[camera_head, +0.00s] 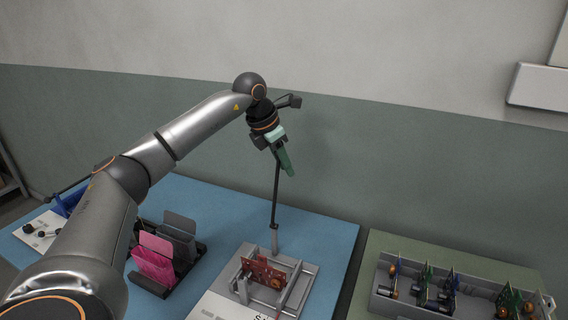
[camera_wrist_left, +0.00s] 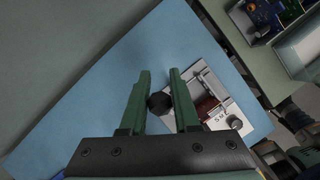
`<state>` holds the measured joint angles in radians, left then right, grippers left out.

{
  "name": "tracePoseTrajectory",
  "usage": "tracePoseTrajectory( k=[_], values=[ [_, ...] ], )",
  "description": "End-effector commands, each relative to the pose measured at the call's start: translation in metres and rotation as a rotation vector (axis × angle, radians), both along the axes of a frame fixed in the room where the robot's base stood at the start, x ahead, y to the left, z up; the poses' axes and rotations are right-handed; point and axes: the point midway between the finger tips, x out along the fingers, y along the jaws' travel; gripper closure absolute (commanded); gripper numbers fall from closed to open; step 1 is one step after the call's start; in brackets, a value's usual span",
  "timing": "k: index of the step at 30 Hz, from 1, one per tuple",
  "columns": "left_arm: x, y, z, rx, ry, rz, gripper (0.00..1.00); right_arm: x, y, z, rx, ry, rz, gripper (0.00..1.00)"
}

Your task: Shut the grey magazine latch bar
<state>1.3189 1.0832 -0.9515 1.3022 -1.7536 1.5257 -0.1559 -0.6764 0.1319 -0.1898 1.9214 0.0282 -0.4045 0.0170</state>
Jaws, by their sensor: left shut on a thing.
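The grey magazine fixture (camera_head: 309,270) sits on the blue mat and holds a red circuit board (camera_head: 264,270) upright; a grey bar runs along its right part. A thin dark rod (camera_head: 275,195) stands nearly upright behind the board, with a collar and a grey lower end at the fixture's back. I cannot tell whether this is the latch bar. My left gripper (camera_head: 287,163) is at the rod's top, well above the fixture. In the left wrist view a round black end (camera_wrist_left: 160,104) shows between its green fingers (camera_wrist_left: 160,85). My right gripper is not in view.
A black rack with pink (camera_head: 154,259) and grey plates stands left of the fixture. A grey tray (camera_head: 405,301) of boards is on the green table at right. The blue mat (camera_head: 325,236) is clear behind the fixture.

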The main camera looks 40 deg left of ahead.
Motion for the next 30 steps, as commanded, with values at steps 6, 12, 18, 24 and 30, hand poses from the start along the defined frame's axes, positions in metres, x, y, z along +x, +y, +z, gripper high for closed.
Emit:
tracePoseTrajectory(
  k=[6,12,18,24,30],
  values=[
    [0.0,0.0001,0.0004,0.0,-0.001,0.0,1.0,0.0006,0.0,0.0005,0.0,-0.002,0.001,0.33],
    [0.0,0.0001,0.0005,0.0,-0.001,0.0,1.0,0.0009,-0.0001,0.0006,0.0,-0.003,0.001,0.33],
    [0.0,0.0002,0.0006,0.0,-0.001,0.0,1.0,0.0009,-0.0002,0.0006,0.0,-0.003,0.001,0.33],
    [0.0001,0.0002,0.0008,0.0,-0.001,0.0,1.0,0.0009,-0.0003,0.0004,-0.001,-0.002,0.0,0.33],
    [0.0001,0.0003,0.0009,0.0,-0.002,0.0,1.0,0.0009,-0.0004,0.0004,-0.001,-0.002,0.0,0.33]
  ],
)
